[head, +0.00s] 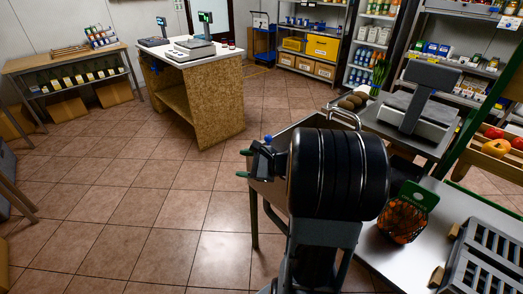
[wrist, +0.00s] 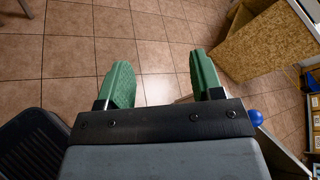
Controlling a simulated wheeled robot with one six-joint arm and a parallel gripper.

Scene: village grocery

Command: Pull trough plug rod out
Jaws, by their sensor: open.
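My gripper (head: 244,163) reaches out to the left over the near edge of a grey metal trough (head: 301,124). In the wrist view my gripper (wrist: 161,77) has its two green fingers spread wide, with only floor seen between them. A round blue knob (wrist: 254,117) shows just right of the gripper in the wrist view, apart from the fingers. A small blue spot (head: 268,138) beside the gripper in the head view looks like the same knob. It may be the top of the plug rod. The rod's shaft and the plug are hidden, and my arm covers much of the trough.
A curved tap (head: 345,115) stands at the trough's back. A scale (head: 425,100), a net of orange fruit (head: 402,220) and a grey crate (head: 485,262) stand to the right. A wooden counter (head: 205,100) stands farther back. The tiled floor at left is open.

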